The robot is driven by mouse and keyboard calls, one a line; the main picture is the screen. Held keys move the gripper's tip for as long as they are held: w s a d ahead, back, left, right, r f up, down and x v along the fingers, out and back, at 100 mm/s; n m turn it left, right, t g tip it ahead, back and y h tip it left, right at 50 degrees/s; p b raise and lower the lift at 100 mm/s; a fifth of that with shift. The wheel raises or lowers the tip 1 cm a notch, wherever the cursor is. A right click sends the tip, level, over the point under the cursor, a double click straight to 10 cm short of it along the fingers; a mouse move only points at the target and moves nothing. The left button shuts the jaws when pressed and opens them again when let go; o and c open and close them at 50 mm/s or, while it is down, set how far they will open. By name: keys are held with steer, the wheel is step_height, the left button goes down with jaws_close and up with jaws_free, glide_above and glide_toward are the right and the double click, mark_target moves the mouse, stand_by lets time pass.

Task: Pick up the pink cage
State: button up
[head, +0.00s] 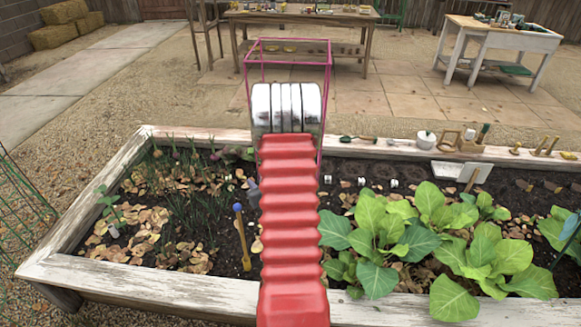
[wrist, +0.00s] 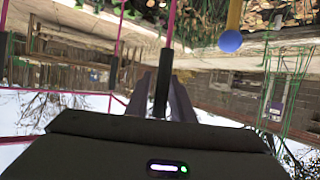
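The pink cage (head: 328,75) is an upright open frame of thin pink bars. In the head view it shows behind and around the end of my red-sleeved arm, which hides much of it, including most of its feet. In the wrist view, which is upside down, a pink post (wrist: 172,20) runs into a dark upright piece between the two fingers of my gripper (wrist: 162,76). More pink bars show at the left. The fingers stand on either side of the dark piece. I cannot tell whether they press on it.
A wooden raised bed (head: 160,270) holds dry leaves, leafy green plants (head: 400,235) and a blue-topped stake (head: 242,235). Small tools and a white pot (head: 425,139) stand along its back rim. Two tables (head: 300,17) (head: 510,40) stand beyond, with open paving between.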

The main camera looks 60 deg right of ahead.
steer(key=shift+c, duration=0.2)
stand_by(0.3)
jaws_close()
